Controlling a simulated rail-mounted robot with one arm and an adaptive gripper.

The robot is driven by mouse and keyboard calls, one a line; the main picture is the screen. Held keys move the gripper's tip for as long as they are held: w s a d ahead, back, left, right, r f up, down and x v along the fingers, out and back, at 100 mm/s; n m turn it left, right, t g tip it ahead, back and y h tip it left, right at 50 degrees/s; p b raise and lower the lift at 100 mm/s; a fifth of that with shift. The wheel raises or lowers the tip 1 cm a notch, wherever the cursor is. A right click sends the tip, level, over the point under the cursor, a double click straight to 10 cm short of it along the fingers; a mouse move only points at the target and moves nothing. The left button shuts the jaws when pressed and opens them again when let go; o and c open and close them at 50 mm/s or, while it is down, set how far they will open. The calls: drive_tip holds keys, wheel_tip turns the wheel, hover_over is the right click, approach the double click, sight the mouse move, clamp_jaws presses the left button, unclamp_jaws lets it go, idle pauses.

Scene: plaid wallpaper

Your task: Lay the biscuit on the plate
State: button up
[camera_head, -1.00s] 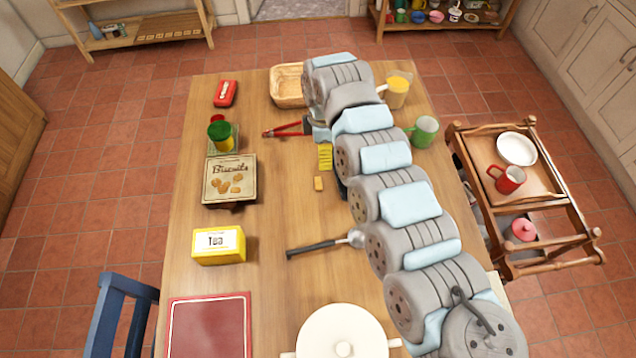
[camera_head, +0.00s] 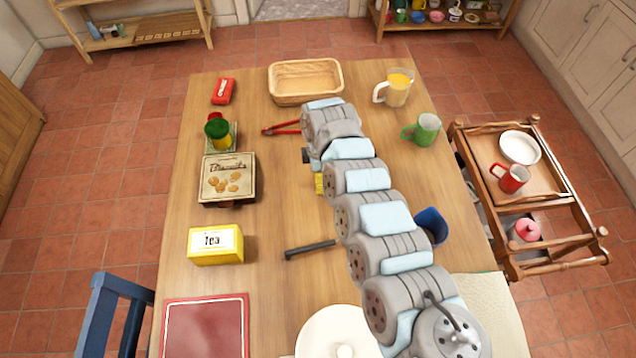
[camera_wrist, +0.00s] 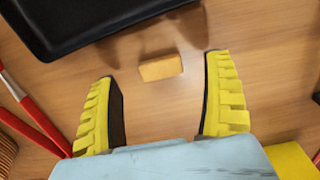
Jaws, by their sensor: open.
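The biscuit, a small tan block (camera_wrist: 161,67), lies on the wooden table in the wrist view. In the head view it is hidden behind my arm. My gripper (camera_wrist: 160,78) is open and empty, its yellow ridged fingers to either side of the biscuit in the picture, not touching it. Its height above the biscuit is hard to tell. In the head view only a bit of a yellow finger (camera_head: 319,184) shows past my arm. A white plate (camera_head: 519,147) lies on the wooden trolley at the right, behind a red mug.
A black tray-like thing (camera_wrist: 75,25) lies close beyond the biscuit. Red-handled pliers (camera_head: 283,128) lie left of my gripper. A blue cup (camera_head: 431,224) stands right of my arm. The red mug (camera_head: 511,178) shares the trolley (camera_head: 548,187). A biscuit box (camera_head: 228,179) stands left.

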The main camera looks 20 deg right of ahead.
wheel_tip(320, 180, down, 3)
drive_tip(key=shift+r, duration=0.15)
drive_tip(key=c, duration=1)
